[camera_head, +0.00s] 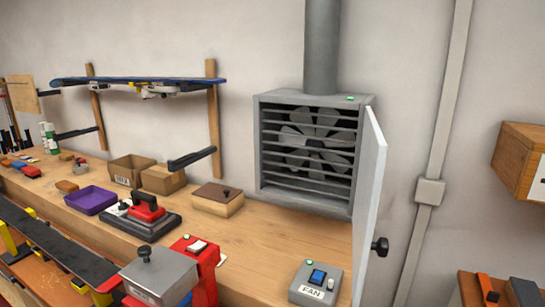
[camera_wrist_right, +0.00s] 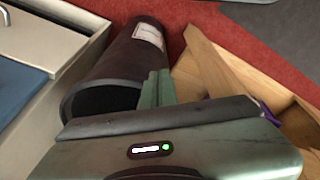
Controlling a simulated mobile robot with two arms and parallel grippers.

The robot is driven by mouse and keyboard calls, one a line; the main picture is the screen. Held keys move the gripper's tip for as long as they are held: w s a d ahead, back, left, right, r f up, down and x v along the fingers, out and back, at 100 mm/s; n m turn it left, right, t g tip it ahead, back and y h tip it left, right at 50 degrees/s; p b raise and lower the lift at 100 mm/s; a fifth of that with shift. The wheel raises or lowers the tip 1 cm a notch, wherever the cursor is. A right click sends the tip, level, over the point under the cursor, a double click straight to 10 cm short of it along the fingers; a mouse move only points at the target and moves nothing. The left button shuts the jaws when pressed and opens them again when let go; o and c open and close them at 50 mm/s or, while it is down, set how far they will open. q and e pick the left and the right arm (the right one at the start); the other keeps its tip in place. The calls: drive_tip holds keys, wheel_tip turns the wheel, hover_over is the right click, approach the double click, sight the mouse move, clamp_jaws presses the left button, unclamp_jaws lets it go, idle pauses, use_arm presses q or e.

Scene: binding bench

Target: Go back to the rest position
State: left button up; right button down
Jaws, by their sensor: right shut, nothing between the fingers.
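My right gripper (camera_wrist_right: 156,88) shows in the right wrist view, with its two greenish fingers together and nothing between them. Its dark housing with a small green light fills the lower part of that view. The fingers appear in front of a dark, open-mouthed cylindrical bin (camera_wrist_right: 125,55) with a pale label; I cannot tell whether they touch it. Neither gripper shows in the head view, and my left gripper is in no view.
A wooden bench (camera_head: 270,240) runs along the wall. On it are a fan control box (camera_head: 316,283), a purple tray (camera_head: 90,200) and a red-handled iron (camera_head: 147,208). The fan housing's door (camera_head: 368,200) stands open. A pale cabinet (camera_wrist_right: 50,40) and wooden box (camera_wrist_right: 225,75) flank the bin.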

drive_tip(key=s+d+f+g, duration=0.1)
drive_tip(key=s+d+f, duration=0.2)
drive_tip(key=s+f, duration=1.5)
wheel_tip(320, 180, down, 3)
drive_tip(key=shift+s+d+r+g, duration=0.15)
drive_tip(key=shift+s+r+g, duration=0.05)
drive_tip(key=shift+s+g, duration=0.15)
